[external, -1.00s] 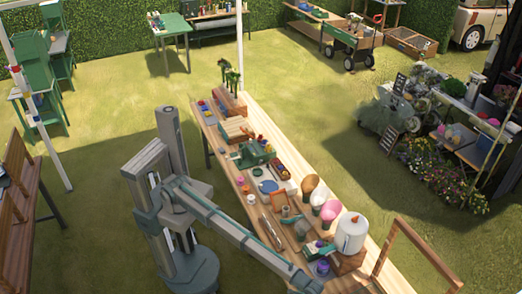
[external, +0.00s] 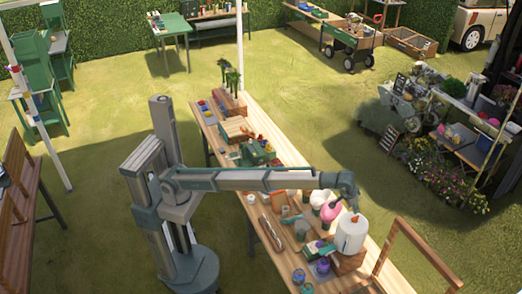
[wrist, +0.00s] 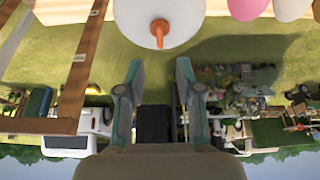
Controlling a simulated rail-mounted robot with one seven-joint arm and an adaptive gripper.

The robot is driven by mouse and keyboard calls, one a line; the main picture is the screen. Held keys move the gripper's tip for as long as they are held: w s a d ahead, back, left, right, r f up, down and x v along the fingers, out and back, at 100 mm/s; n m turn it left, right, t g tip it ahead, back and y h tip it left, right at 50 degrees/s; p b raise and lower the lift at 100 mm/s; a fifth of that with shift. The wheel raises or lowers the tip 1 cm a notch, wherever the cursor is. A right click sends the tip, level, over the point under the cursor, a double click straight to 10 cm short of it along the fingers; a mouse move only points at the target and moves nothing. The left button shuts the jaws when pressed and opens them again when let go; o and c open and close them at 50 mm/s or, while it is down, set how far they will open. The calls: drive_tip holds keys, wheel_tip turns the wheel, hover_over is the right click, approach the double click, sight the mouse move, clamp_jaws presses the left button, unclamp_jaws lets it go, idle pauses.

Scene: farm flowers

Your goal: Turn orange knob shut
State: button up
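A white rounded container (external: 351,232) stands on a wooden block (external: 348,261) near the right end of the long table. In the wrist view the white container (wrist: 182,18) fills the top middle. An orange knob (wrist: 159,29) sticks out from it. My gripper (wrist: 157,72) is open and empty, its two fingers spread to either side of the knob's line and apart from it. In the external view my gripper (external: 354,205) is just above and behind the container.
Cone-shaped flower holders, one pink (external: 330,212), stand close to the left of the container. A wooden frame (external: 410,250) rises at its right. Jars and tools crowd the table (external: 283,262) in front. Grass lies open behind the table.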

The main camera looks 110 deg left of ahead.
sight(355, 217)
drive_tip(key=p+x, duration=0.3)
drive_tip(key=x, duration=0.5)
drive_tip(key=shift+w+a+f, duration=0.1)
drive_tip(key=shift+f, duration=0.25)
clamp_jaws()
